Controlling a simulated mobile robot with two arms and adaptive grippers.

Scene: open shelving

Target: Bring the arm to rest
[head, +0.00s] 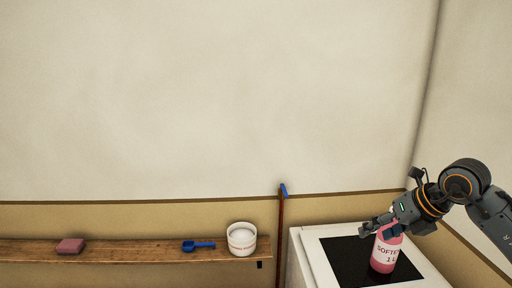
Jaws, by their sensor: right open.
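My right arm comes in from the right edge. My right gripper (372,227) is open above the white appliance at the lower right. Its fingers are beside the upper part of a pink softener bottle (384,256). The bottle stands upright on the dark panel of the appliance. The gripper partly covers the bottle's top, and I cannot tell whether they touch. My left gripper does not show.
The white appliance (306,262) has a dark panel (345,252) on top. A wooden shelf (130,249) holds a pink block (70,246), a blue scoop (198,246) and a white tub (241,240). A blue-tipped pole (281,225) stands between. The wall above is bare.

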